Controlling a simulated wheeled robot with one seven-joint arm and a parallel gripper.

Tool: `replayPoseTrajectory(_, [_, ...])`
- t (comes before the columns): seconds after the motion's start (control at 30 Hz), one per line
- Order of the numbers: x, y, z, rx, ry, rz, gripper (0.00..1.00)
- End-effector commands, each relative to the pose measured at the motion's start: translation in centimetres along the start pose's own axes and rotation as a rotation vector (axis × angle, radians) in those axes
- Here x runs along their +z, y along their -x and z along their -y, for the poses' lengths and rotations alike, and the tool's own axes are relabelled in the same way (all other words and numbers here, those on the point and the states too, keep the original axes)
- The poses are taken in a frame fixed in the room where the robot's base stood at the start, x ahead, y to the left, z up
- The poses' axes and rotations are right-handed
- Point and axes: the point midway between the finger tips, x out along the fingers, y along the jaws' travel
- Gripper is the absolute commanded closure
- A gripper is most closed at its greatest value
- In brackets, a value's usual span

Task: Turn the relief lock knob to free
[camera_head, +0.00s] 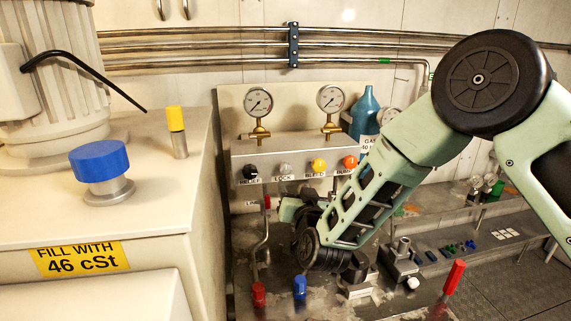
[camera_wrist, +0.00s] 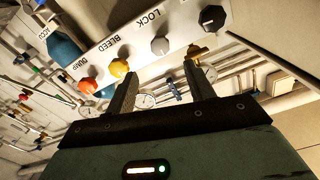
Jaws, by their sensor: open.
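The grey knob labelled LOCK (camera_head: 285,169) is on the sloped panel below the gauges, between the black RELIEF knob (camera_head: 250,171) and the yellow BLEED knob (camera_head: 319,165). The LOCK knob also shows in the wrist view (camera_wrist: 160,45), just beyond the fingertips and roughly between them. My gripper (camera_wrist: 160,70) is open and empty, its two dark fingers apart on either side of the knob's line. I see no contact with the knob. In the head view my wrist is below the panel, and the fingertips are hard to make out.
An orange DUMP knob (camera_head: 350,162) is at the panel's right end. Two gauges (camera_head: 258,102) on brass fittings stand above. A blue bottle (camera_head: 366,110) is behind my arm. Red (camera_head: 258,293) and blue (camera_head: 300,287) handles stand below. A white cabinet (camera_head: 120,225) fills the left.

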Motion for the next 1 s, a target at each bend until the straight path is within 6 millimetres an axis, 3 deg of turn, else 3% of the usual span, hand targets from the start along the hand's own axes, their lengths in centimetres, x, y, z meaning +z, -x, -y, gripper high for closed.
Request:
replayPoseTrajectory(0.2, [-0.3,-4.6,0.0,0.002,0.0,-0.001,0.47])
replayPoseTrajectory(0.5, [-0.2,-9.8,0.0,0.001,0.001,0.0,0.47])
replayPoseTrajectory(0.7, [-0.1,-11.7,0.0,-0.001,0.001,0.0,0.47])
replayPoseTrajectory(1.0, [0.0,-12.2,0.0,-0.001,0.002,0.001,0.47])
